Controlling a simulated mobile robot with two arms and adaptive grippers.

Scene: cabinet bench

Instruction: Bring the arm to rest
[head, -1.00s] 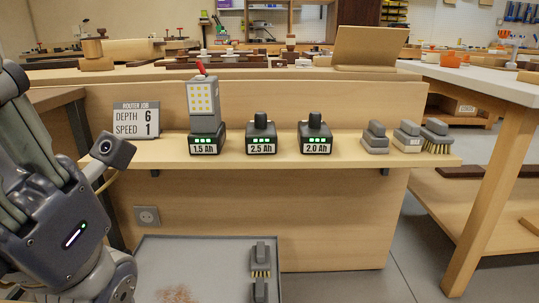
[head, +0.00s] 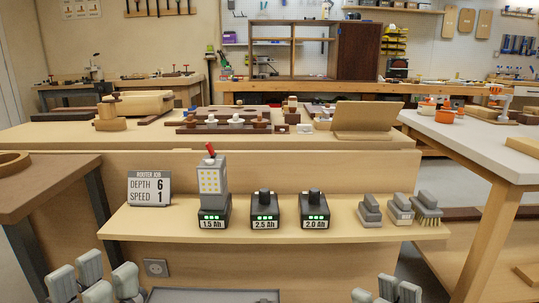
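My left gripper (head: 94,282) is at the bottom left of the head view, in front of and below the shelf. Its grey fingers point upward and stand apart with nothing between them. My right gripper (head: 387,290) is at the bottom edge, right of the middle. Only its grey finger tips show, the rest is cut off, and I cannot tell how far apart they are. Neither gripper touches the shelf or anything on it.
A grey tray (head: 185,295) lies below. Tables (head: 40,180) flank both sides.

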